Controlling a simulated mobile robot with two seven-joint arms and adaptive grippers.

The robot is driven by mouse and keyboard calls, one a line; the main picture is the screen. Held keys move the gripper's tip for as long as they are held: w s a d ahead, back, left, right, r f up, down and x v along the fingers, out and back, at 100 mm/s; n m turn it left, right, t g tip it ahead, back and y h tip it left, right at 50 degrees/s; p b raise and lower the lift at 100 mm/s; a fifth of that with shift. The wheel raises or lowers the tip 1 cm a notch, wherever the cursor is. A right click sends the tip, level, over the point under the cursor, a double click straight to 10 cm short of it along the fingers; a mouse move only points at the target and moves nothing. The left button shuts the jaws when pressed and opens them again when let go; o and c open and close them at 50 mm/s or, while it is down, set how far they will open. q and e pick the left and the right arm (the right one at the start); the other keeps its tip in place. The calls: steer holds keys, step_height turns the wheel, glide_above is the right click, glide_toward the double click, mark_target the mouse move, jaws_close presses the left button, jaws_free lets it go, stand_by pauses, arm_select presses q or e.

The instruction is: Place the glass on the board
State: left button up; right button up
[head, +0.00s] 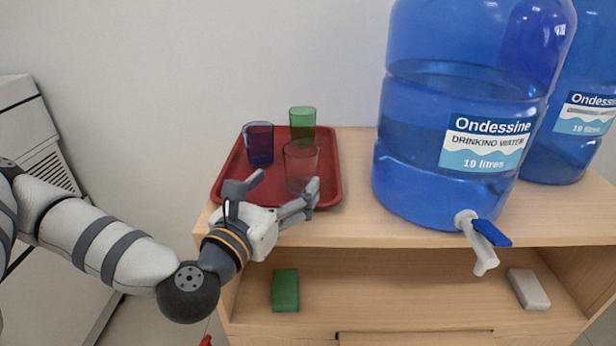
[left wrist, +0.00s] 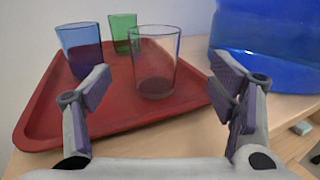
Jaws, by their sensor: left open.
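Three glasses stand upright on a red tray (head: 226,188) on the cabinet top. A clear glass (head: 302,164) is nearest to my left gripper, a blue glass (head: 259,145) is left of it and a green glass (head: 302,122) is behind. My left gripper (head: 286,182) is open and empty at the tray's front edge. In the left wrist view, the clear glass (left wrist: 155,62) stands between and beyond the spread fingers, apart from them. The blue glass (left wrist: 82,50) is at the left and the green one (left wrist: 124,32) behind. My right gripper is out of view. No separate board shows.
Two large blue water bottles (head: 465,120) stand right of the tray; the nearer one has a tap (head: 480,240) over the front edge. A green block (head: 285,290) and a whitish block (head: 528,289) lie on the open shelf (head: 400,290) below.

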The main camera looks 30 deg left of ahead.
mark_target(298, 177)
arm_select(q)
steer(key=w+b, duration=0.1)
steer(key=w+f, duration=0.1)
steer(key=w, duration=0.1)
steer(key=shift+a+f+b, duration=0.2)
steer(key=shift+b, duration=0.15)
steer(key=w, duration=0.1)
steer(key=w+a, duration=0.1)
steer(key=w, duration=0.3)
steer(key=shift+w+a+r+p, duration=0.25)
steer(key=shift+a+r+p, duration=0.05)
steer(key=shift+p, duration=0.05)
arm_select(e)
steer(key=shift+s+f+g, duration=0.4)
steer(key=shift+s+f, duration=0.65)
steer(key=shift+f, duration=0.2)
